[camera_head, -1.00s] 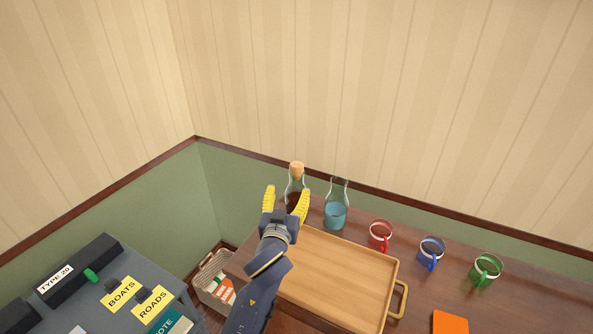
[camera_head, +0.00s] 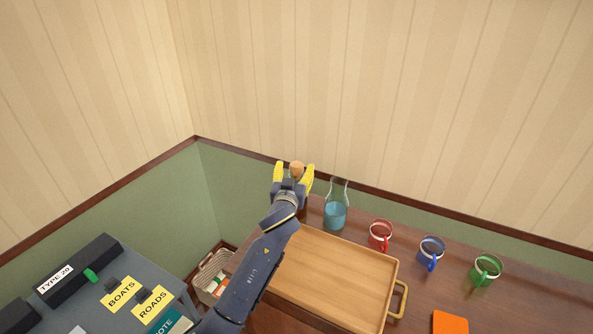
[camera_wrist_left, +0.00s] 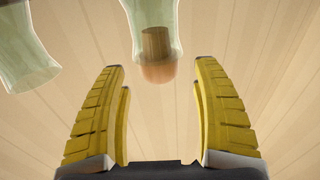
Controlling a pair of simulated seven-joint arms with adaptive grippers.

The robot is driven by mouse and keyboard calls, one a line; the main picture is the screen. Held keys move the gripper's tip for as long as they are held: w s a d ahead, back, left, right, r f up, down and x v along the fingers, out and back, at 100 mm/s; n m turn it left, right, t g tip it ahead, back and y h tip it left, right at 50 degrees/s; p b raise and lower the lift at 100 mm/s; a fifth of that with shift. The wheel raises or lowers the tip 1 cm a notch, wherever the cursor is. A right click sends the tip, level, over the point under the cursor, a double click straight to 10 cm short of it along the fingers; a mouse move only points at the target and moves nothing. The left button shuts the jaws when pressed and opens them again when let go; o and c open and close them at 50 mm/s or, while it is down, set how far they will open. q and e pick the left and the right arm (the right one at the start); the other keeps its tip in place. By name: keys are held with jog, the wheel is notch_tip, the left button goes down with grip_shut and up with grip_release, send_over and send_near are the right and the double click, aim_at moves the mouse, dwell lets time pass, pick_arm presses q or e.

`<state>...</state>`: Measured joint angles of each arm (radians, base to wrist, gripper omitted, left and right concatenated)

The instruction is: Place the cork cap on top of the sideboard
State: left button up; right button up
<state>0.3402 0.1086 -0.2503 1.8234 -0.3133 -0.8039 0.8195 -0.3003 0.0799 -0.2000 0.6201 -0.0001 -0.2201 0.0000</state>
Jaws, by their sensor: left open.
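The cork cap (camera_head: 297,167), with a round tan-brown top, sits in the neck of a clear bottle at the back left of the sideboard (camera_head: 530,300). The gripper hides most of this bottle in the head view. My left gripper (camera_head: 293,171) is open, with its yellow fingers on either side of the cap in that view. In the left wrist view, the cap (camera_wrist_left: 157,71) and the bottle neck (camera_wrist_left: 150,14) appear inverted. The cap is between the open fingertips (camera_wrist_left: 158,66), with gaps on both sides. My right gripper is not in view.
A second glass bottle (camera_head: 335,214) with blue liquid stands close to the right. A wooden tray (camera_head: 335,275) lies in front. Red (camera_head: 381,235), blue (camera_head: 431,253) and green (camera_head: 486,269) mugs stand along the back. An orange item (camera_head: 450,322) lies at the front.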

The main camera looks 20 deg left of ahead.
aim_at(298, 161)
pick_arm(q)
jog(key=shift+w+a+r, duration=0.1)
jog(key=shift+w+a, duration=0.1)
jog(key=shift+w, duration=1.45)
jog(key=shift+c, duration=0.4)
jog(key=c, duration=1.1)
